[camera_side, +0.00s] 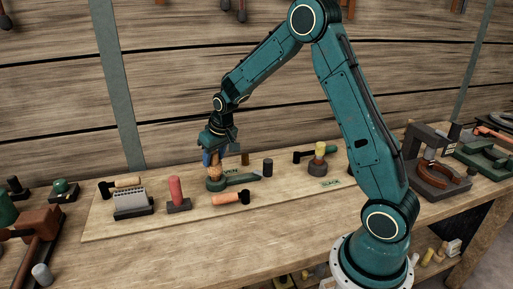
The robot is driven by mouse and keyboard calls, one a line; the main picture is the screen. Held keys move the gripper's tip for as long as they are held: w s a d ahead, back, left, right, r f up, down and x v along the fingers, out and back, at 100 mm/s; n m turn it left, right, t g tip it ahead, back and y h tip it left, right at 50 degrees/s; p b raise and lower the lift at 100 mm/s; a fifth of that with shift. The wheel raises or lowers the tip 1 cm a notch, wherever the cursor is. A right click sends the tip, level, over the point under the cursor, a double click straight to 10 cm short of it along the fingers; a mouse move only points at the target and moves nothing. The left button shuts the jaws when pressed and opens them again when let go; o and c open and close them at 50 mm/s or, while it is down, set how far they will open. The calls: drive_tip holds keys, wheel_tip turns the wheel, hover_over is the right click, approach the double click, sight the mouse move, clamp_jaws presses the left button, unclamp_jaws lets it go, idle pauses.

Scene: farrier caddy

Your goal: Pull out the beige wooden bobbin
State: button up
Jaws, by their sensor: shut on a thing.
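My gripper (220,149) points down over the left-middle part of the board and is shut on a tan-orange piece (214,173), which looks like the beige wooden bobbin. The piece is upright, with its lower end at a dark green round base (215,184). I cannot tell whether it still sits in the base or is just clear of it. A blue part shows beside the jaws, and the jaws hide the top of the piece.
A red cylinder (175,189) on a dark base and a grey ribbed block (131,202) stand left. An orange-handled tool (233,199) lies in front. A dark cylinder (267,167) and a yellow-topped piece (320,150) stand right. The board's front left is clear.

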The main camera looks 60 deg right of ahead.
drive_tip(key=shift+r, duration=0.2)
drive_tip(key=shift+r, duration=2.75)
